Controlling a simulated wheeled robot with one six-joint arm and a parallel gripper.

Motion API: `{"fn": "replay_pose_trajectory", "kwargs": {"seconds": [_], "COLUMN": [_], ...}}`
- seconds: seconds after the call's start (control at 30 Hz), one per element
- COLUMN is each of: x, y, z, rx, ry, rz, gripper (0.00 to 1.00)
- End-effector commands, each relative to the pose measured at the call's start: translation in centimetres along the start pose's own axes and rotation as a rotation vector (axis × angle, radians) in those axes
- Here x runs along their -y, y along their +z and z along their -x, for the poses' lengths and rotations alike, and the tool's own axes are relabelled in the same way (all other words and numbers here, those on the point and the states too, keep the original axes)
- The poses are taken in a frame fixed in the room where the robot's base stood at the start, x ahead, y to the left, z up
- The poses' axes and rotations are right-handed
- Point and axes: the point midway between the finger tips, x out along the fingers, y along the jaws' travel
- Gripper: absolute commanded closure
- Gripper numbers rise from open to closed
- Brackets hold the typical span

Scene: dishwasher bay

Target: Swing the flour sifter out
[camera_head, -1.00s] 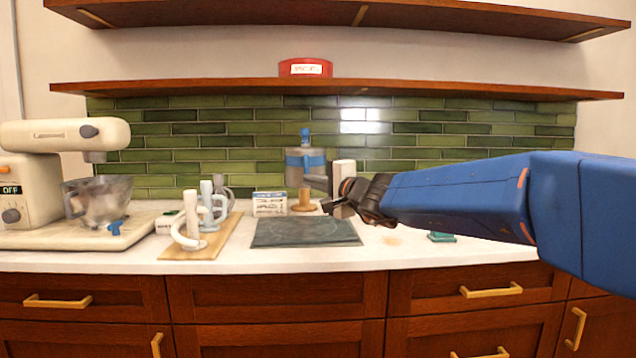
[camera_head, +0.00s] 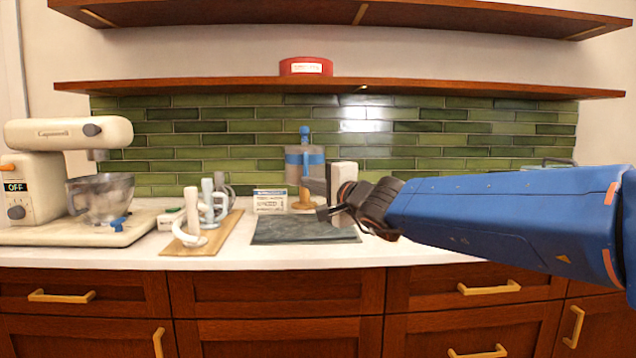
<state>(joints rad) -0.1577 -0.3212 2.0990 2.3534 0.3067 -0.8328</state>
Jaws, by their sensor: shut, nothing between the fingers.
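The likely flour sifter (camera_head: 304,158) is a clear grey canister with a blue band and blue top knob, upright on a wooden stand (camera_head: 302,206) at the back of the counter. My gripper (camera_head: 320,198) reaches in from the right, its dark fingers pointing left. It is shut and empty. In the picture its fingertips overlap the lower right of the sifter and its stand. I cannot tell whether they touch. The fingers hide part of the sifter's lower right side.
A pale upright block (camera_head: 344,175) stands behind my gripper. A small labelled box (camera_head: 269,201) is left of the stand. A dark slate mat (camera_head: 290,232) lies in front. A board (camera_head: 200,240) with beater attachments and a stand mixer (camera_head: 60,135) are farther left.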

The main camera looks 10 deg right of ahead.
Motion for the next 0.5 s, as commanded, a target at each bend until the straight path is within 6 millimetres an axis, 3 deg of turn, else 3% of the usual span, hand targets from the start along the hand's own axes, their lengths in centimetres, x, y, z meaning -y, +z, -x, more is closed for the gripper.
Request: {"fn": "replay_pose_trajectory", "kwargs": {"seconds": [0.2, 0.5], "x": [0.07, 0.03], "y": [1.23, 1.37], "z": [0.59, 0.66], "rx": [0.001, 0.000], "ry": [0.000, 0.001], "rz": [0.000, -0.001], "gripper": [1.00, 1.00]}}
